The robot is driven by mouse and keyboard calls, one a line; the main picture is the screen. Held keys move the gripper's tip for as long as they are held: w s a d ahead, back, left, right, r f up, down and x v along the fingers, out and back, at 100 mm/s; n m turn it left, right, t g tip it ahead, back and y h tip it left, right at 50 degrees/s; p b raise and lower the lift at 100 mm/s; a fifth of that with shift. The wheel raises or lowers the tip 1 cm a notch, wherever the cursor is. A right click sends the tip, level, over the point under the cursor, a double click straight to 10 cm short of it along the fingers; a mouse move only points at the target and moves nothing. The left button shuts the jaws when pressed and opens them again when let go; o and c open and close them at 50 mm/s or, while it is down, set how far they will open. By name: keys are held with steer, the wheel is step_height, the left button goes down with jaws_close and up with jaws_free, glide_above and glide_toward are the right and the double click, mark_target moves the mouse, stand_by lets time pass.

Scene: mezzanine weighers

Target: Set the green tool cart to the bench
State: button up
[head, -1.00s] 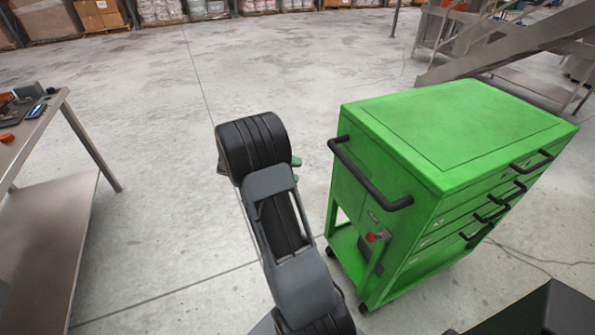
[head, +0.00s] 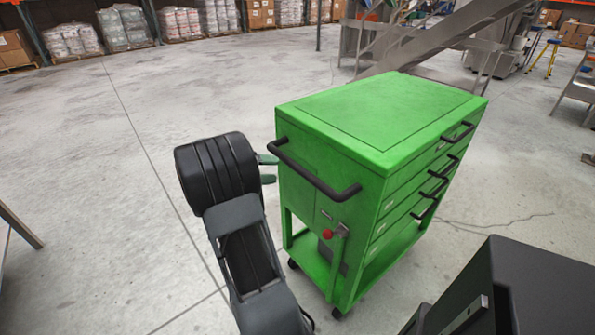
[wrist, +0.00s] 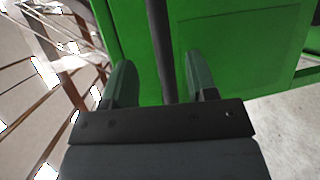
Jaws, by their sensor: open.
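The green tool cart (head: 375,125) stands upright on the floor right of my arm in the head view. It has black drawer pulls, a lower shelf and a black push handle (head: 312,172) on its near-left end. A red-knobbed lever (head: 328,234) sits below the handle. My gripper (head: 268,169) is open at the handle's far end, fingers pointing at the cart. In the wrist view the dark handle bar (wrist: 159,45) runs between the two green fingers (wrist: 161,85), with gaps on both sides. Only a sliver of the bench (head: 18,224) shows at the left edge.
Open concrete floor (head: 110,150) lies left of and behind the cart. A sloping metal structure (head: 430,50) stands behind it, with racks of pallets (head: 130,27) at the back. A dark block (head: 515,290) fills the lower right corner.

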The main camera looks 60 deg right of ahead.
mark_target(294, 169)
steer(key=x, duration=0.8)
steer(key=shift+s+d+f, duration=0.15)
steer(key=shift+d, duration=0.05)
steer(key=shift+c, duration=0.3)
jaws_close()
